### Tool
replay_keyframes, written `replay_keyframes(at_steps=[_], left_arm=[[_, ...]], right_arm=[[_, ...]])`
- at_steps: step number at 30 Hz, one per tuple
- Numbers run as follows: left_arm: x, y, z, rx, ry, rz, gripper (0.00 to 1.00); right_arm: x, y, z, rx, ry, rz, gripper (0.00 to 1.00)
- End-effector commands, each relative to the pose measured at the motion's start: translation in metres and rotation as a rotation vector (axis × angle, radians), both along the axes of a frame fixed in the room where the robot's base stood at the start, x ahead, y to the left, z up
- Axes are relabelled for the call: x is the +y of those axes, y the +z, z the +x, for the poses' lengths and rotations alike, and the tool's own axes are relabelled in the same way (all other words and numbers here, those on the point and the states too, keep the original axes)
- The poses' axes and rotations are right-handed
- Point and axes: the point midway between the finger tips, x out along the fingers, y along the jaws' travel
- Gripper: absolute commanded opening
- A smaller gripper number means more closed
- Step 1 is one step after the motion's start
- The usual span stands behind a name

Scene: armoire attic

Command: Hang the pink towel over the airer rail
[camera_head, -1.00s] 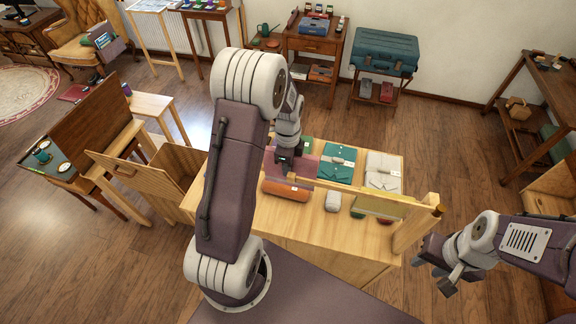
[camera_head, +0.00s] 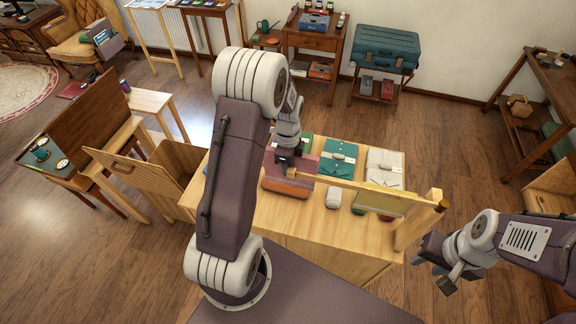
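The pink towel (camera_head: 274,180) is a dusky mauve cloth at the left end of the airer rail (camera_head: 350,188), a pale wooden bar over the table. My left gripper (camera_head: 285,168) points down at the towel and appears shut on it, though its fingertips are partly hidden. The towel overlaps an orange-brown roll in the picture; I cannot tell whether it touches the rail. My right gripper (camera_head: 433,268) is open and empty, to the right of the table and away from the towel.
A wooden post (camera_head: 415,226) stands at the rail's right end. An olive-yellow cloth (camera_head: 380,202) is at the rail's right part. A teal folded cloth (camera_head: 338,160), a cream folded cloth (camera_head: 384,170) and a white roll (camera_head: 333,198) lie on the table (camera_head: 300,215).

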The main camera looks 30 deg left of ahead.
Motion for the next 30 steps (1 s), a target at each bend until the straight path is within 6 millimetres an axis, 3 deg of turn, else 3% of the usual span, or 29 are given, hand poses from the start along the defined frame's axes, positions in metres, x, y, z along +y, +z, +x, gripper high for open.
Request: replay_keyframes(at_steps=[11, 30], left_arm=[[0.000, -0.010, 0.000, 0.000, 0.000, 0.000, 0.00], [0.000, 0.017, 0.000, 0.000, 0.000, 0.000, 0.00]], right_arm=[[0.000, -0.008, 0.000, 0.000, 0.000, 0.000, 0.36], [0.000, 0.017, 0.000, 0.000, 0.000, 0.000, 0.36]])
